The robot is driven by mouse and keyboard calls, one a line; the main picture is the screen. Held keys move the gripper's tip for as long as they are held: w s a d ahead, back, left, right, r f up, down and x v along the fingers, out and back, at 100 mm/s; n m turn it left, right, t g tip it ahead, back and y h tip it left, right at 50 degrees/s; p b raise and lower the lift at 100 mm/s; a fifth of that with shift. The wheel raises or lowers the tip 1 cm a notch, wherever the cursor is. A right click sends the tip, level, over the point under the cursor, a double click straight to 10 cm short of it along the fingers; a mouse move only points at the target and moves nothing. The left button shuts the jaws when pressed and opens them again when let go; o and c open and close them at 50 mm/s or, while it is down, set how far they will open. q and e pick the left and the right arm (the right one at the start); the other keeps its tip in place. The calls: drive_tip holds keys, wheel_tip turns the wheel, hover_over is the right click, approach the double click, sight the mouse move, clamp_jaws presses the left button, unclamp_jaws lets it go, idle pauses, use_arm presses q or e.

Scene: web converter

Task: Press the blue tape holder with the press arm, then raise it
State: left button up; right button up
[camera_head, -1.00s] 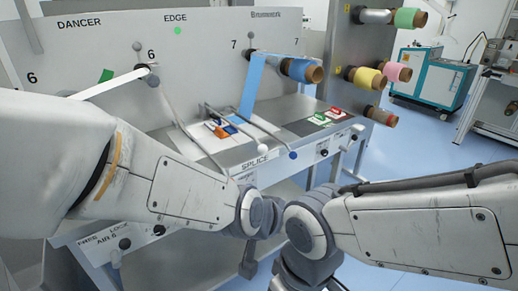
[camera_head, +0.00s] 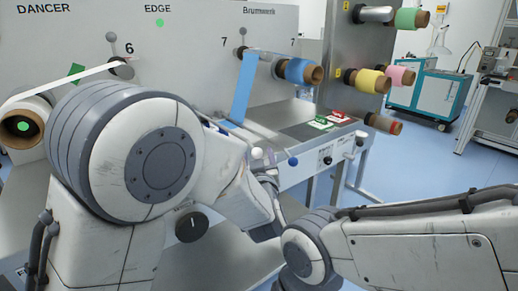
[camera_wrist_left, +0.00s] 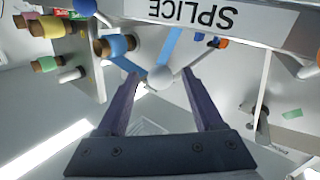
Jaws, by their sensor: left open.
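The press arm's white ball knob (camera_head: 257,153) stands at the front of the splice table; in the left wrist view the knob (camera_wrist_left: 160,79) appears between the tips of my left gripper (camera_wrist_left: 159,76). The gripper is open, and contact with the knob cannot be told. In the head view my left arm hides most of the gripper and table. A small blue piece, perhaps the blue tape holder (camera_wrist_left: 198,37), shows beside an orange piece in the wrist view. My right gripper is out of view; only its arm shows.
Green and red pieces (camera_head: 332,118) lie at the table's right end. Yellow roll (camera_head: 369,81) sits further right.

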use_arm(q)
drive_tip(key=w, duration=0.5)
drive_tip(key=shift+a, duration=0.15)
clamp_jaws()
idle(1.3)
